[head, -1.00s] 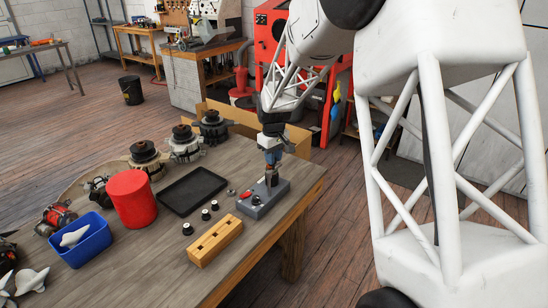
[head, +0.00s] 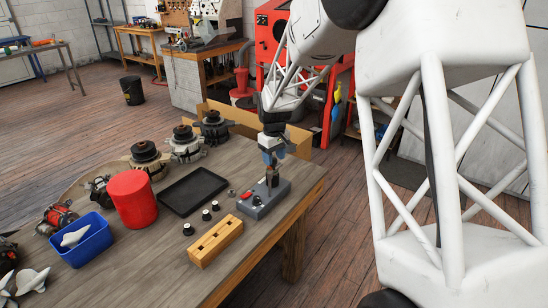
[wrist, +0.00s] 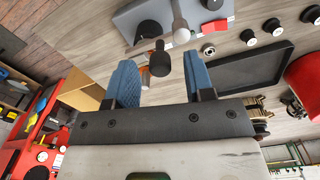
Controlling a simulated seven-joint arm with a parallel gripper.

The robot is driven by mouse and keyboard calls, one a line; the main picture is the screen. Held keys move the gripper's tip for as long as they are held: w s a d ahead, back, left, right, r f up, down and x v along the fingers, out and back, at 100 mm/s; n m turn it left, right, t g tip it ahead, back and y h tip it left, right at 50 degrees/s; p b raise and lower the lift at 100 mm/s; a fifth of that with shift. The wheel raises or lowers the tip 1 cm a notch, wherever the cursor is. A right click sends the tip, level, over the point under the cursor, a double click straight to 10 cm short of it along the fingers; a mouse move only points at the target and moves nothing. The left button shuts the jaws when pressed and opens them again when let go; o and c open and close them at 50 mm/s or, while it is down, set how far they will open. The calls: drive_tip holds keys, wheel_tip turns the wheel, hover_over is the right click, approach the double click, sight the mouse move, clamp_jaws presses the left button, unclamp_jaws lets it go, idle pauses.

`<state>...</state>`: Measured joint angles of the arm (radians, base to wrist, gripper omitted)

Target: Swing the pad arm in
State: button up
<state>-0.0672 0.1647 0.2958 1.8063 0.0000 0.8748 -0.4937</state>
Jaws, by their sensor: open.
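The grey fixture block (head: 265,202) stands on the bench near its right edge, with a red part and dark knobs on top. A dark round knob (wrist: 159,62) on a short orange stem shows between the fingertips, with no visible contact. A grey rod with a rounded end (wrist: 181,32) lies just beyond it, by the fixture block (wrist: 140,12). I cannot tell which part is the pad arm.
A wooden block with holes (head: 215,241), several small black-topped pieces (head: 206,215) and a black tray (head: 193,190) lie left of the fixture. A red cylinder (head: 133,200), a blue bin (head: 82,242) and several alternators (head: 147,160) stand farther left.

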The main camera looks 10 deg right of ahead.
sight(274, 159)
drive_tip(key=shift+r, duration=3.8)
drive_tip(key=shift+s+d+r, duration=0.1)
drive_tip(key=shift+s+r, duration=0.2)
drive_tip(key=shift+s, duration=0.15)
drive_tip(key=s+d+r+m+t, duration=0.1)
drive_tip(key=s+d+r+m, duration=0.15)
drive_tip(key=s, duration=0.85)
drive_tip(key=s+d+r+m, duration=0.1)
drive_tip(key=s+r, duration=0.2)
drive_tip(key=s, duration=0.8)
drive_tip(key=s+d+r+m+t, duration=0.1)
drive_tip(key=s+r, duration=0.2)
drive_tip(key=s, duration=0.8)
drive_tip(key=s+f+m, duration=0.2)
drive_tip(key=s, duration=1)
drive_tip(key=shift+s+d+f+t, duration=0.2)
drive_tip(key=shift+d+f+t, duration=0.1)
drive_tip(key=shift+d, duration=0.1)
